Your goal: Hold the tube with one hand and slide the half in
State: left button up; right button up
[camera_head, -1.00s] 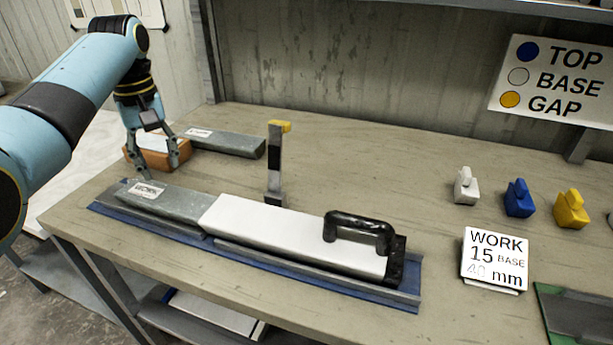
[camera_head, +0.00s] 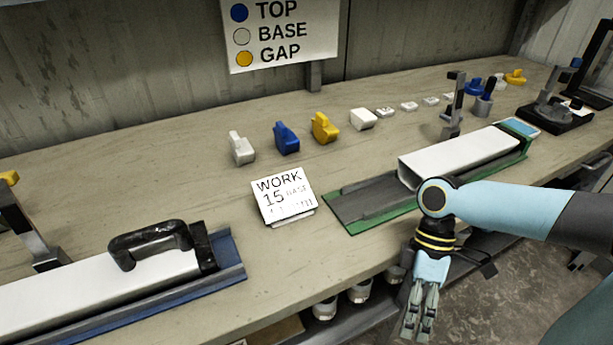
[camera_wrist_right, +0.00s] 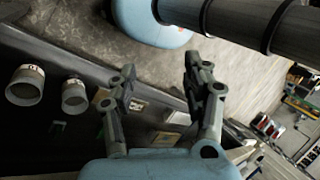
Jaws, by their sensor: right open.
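A long white tube (camera_head: 100,290) lies on a blue tray (camera_head: 232,268) at the lower left, cut off by the picture edge. A black handled piece (camera_head: 150,243) sits at its right end. A second white tube (camera_head: 460,158) lies on a green tray (camera_head: 358,229) at the right. A grey channel surface (camera_head: 375,200) shows to the left of that tube. My right gripper (camera_head: 416,325) hangs in front of the bench edge, pointing down, apart from both tubes. In the right wrist view its fingers (camera_wrist_right: 158,85) are spread and empty. My left gripper is out of view.
A WORK card (camera_head: 283,195) stands between the trays. White (camera_head: 241,150), blue (camera_head: 286,140) and yellow (camera_head: 324,128) blocks stand behind it. A grey upright post (camera_head: 453,105) stands behind the second tube. White-topped cylinders (camera_head: 325,308) show under the bench.

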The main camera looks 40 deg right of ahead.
jog(key=w+a+r+m+y, duration=0.1)
jog(key=w+a+r+y, duration=0.25)
jog(key=r, duration=0.25)
jog(key=w+a+r+m+y, duration=0.2)
jog(key=w+a+r+y, duration=0.15)
jog(key=r, duration=0.25)
jog(key=n+t, duration=0.6)
jog(key=n, duration=0.4)
send_near(153, 226)
jog(key=a+f, duration=0.1)
jog(key=a, duration=0.1)
jog(key=shift+n+y, duration=0.3)
jog(key=x, duration=1)
jog(key=shift+w+a+f, duration=0.25)
jog(key=shift+w+f, duration=0.05)
jog(key=shift+w, duration=0.05)
grip_shut()
